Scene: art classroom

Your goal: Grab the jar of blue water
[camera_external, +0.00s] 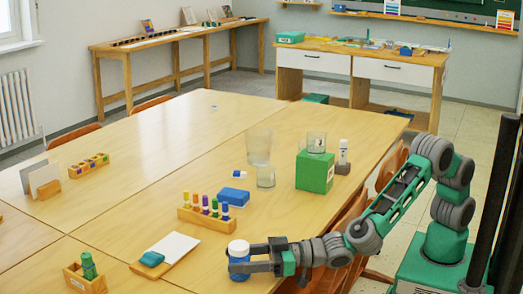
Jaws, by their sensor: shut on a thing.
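The jar of blue water (239,251) has a white lid and a blue lower part. It stands upright at the near edge of the wooden table (150,130), low in the external view. I cannot tell whether its base touches the table. My gripper (252,257) reaches in from the right and is shut on the jar. The gripper fingers cover part of the jar's middle.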

